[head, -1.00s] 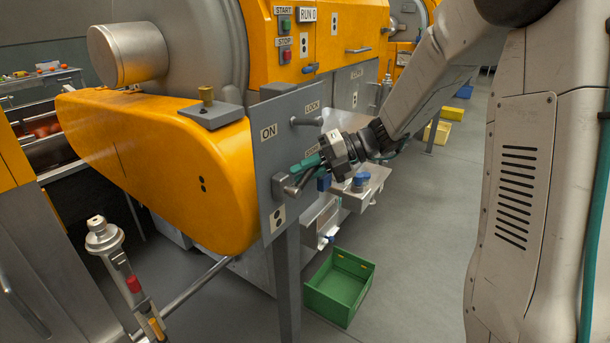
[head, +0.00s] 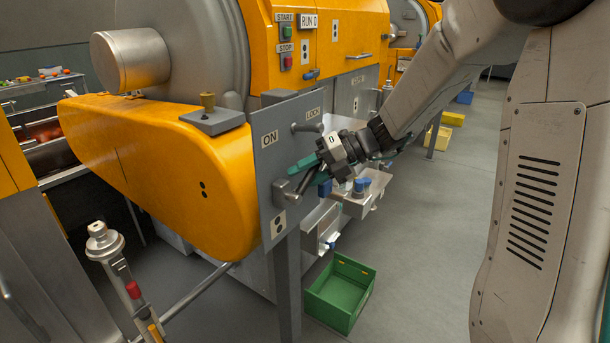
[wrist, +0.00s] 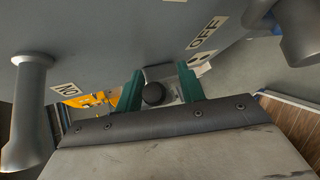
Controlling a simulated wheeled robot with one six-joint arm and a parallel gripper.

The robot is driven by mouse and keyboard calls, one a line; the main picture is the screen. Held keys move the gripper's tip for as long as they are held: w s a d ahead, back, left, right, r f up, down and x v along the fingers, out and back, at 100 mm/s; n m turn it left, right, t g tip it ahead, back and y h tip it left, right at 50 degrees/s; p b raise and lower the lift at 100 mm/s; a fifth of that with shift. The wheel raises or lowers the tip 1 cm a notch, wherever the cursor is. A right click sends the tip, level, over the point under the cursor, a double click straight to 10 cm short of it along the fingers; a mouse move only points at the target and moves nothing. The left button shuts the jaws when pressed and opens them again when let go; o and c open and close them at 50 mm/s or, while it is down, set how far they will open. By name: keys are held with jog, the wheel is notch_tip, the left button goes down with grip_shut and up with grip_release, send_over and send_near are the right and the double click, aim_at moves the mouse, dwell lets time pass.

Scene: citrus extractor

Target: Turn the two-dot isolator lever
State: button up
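The two-dot isolator lever (head: 308,184) is a dark metal bar on a pivot low on the grey panel (head: 267,170), above a two-dot label (head: 279,224). It slants up to the right. My gripper (head: 306,163) is at the lever, its teal fingers pointing left toward the panel. In the wrist view the fingers of my gripper (wrist: 160,92) stand apart, with the lever's round black end (wrist: 153,94) between them, nearer the left finger. A gap shows on the right. The OFF label (wrist: 207,33) is beyond the fingers; the ON label (head: 269,138) is higher on the panel.
A second metal handle (head: 308,127) sticks out beside the LOCK label, close above my gripper; it also shows in the wrist view (wrist: 25,115). Blue-knobbed fittings (head: 360,187) stand behind my gripper. A green crate (head: 340,293) is on the floor; floor to its right is clear.

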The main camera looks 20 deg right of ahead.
aim_at(318, 168)
jog(key=v, duration=0.7)
jog(key=shift+s+d+r, duration=0.1)
jog(key=shift+d+r, duration=0.2)
